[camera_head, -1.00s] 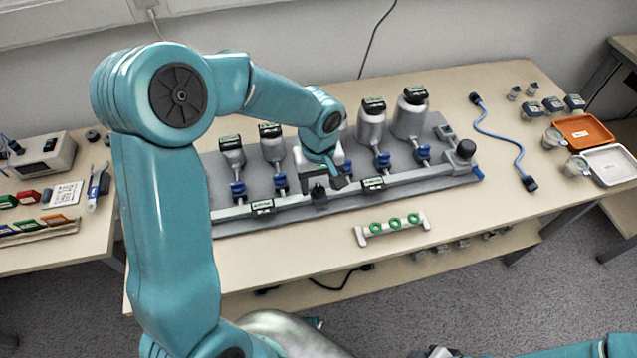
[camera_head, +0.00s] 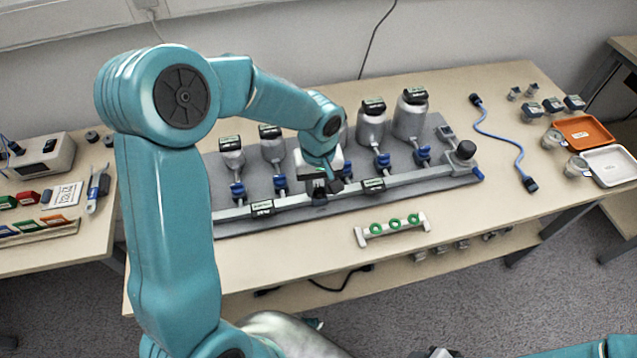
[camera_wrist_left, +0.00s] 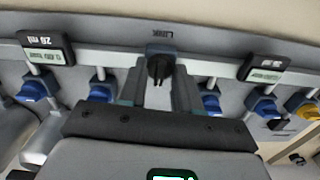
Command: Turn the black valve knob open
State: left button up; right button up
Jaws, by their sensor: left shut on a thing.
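The black valve knob (camera_wrist_left: 160,68) sits on the grey pipe marked "LINK" in the left wrist view. My left gripper (camera_wrist_left: 160,88) has one finger on each side of the knob and is shut on it. In the head view my left gripper (camera_head: 322,188) is at the middle of the pipe (camera_head: 418,178), and its wrist and fingers hide much of the knob. Only part of my right arm shows at the bottom right of the head view; its gripper cannot be made out.
Blue valves (camera_head: 383,160) and grey bottles (camera_head: 410,118) stand behind the pipe, close on both sides of my gripper. Black gauges (camera_head: 373,185) sit along it. A white rack with green rings (camera_head: 392,229) stands in front. A blue cable (camera_head: 505,138) lies right.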

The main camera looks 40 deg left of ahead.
pick_arm(q)
jog(key=m, duration=0.8)
jog(key=shift+m, duration=0.3)
jog(key=m+p, duration=0.1)
jog(key=m, duration=0.3)
jog(key=shift+w+r+m, duration=0.1)
jog(key=shift+m, duration=0.2)
jog(key=shift+m+p, duration=0.35)
jog(key=shift+m, duration=1.55)
jog(key=o, duration=1.1)
jog(key=shift+c, duration=0.2)
